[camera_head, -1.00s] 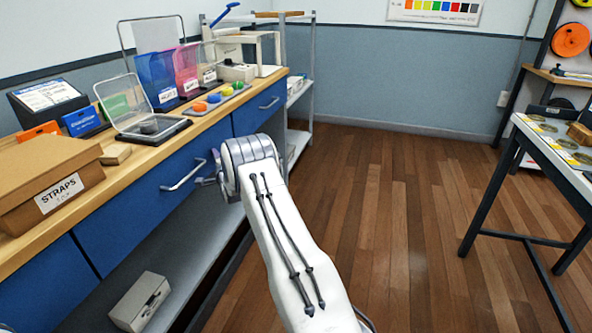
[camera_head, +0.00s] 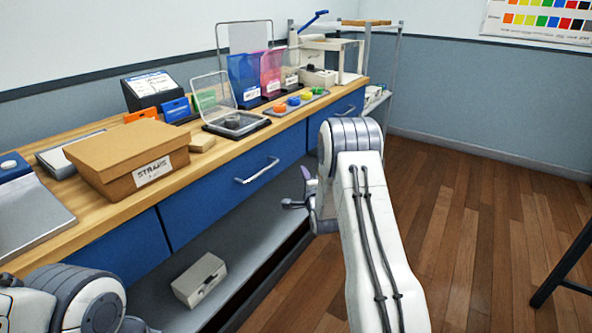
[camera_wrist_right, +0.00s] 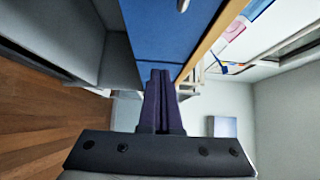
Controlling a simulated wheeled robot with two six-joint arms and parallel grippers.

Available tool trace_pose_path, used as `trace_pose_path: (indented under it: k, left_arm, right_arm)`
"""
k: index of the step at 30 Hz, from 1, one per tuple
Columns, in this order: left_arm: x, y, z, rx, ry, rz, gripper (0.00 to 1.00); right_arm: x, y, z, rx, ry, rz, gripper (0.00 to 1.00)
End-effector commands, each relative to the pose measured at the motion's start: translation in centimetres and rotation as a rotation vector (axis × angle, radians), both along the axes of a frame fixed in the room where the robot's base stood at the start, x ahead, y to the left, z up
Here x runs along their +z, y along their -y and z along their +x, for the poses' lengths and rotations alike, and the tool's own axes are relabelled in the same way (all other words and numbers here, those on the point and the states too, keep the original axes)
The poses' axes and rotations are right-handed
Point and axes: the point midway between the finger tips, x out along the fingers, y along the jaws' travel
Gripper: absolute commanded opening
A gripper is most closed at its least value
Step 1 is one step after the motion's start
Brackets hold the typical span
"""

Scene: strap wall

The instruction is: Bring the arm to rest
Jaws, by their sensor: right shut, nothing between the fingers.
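My right arm reaches in from the bottom right in the head view, and its gripper (camera_head: 298,195) is partly hidden behind the wrist. The gripper is in front of the blue drawers, to the right of a drawer handle (camera_head: 257,171), and appears apart from it. In the right wrist view its two dark fingers (camera_wrist_right: 162,100) are together with nothing between them. A white and grey part of my left arm shows at the lower left of the head view; its gripper is out of view.
A wooden worktop (camera_head: 60,224) holds a cardboard STRAPS box (camera_head: 120,150), a clear-lidded case (camera_head: 235,122) and colored bins. A grey case (camera_head: 199,280) stands on the lower shelf (camera_head: 235,235). Open wooden floor (camera_head: 460,240) lies to the right, with a dark table leg (camera_head: 565,265) at the edge.

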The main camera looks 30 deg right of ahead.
Motion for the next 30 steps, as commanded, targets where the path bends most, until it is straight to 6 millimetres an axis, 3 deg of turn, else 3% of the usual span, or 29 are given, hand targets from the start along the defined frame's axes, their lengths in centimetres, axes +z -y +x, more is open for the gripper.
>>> trace_pose_path:
  k: [8, 11, 14, 17, 21, 24, 30]
  left_arm:
    - [0.0, 0.0, 0.0, 0.0, 0.0, 0.0, 0.93]
    - [0.0, 0.0, 0.0, 0.0, 0.0, 0.0, 0.93]
    - [0.0, 0.0, 0.0, 0.0, 0.0, 0.0, 0.93]
    - [0.0, 0.0, 0.0, 0.0, 0.0, 0.0, 0.93]
    - [0.0, 0.0, 0.0, 0.0, 0.0, 0.0, 0.93]
    - [0.0, 0.0, 0.0, 0.0, 0.0, 0.0, 0.93]
    - [0.0, 0.0, 0.0, 0.0, 0.0, 0.0, 0.93]
  right_arm:
    - [0.2, -0.8, -0.2, 0.009, -0.036, -0.029, 0.0]
    - [0.3, -2.9, -0.6, 0.04, -0.165, -0.12, 0.0]
    - [0.1, -6.3, -2.3, 0.119, -0.381, -0.282, 0.0]
    - [-0.5, -10.4, -5.9, 0.259, -0.626, -0.481, 0.0]
    - [-1.4, -15.4, -13.4, 0.533, -0.918, -0.751, 0.0]
    - [-1.9, -18.1, -19.2, 0.749, -1.063, -0.912, 0.0]
    - [-2.2, -21.4, -29.6, 1.156, -1.22, -1.147, 0.0]
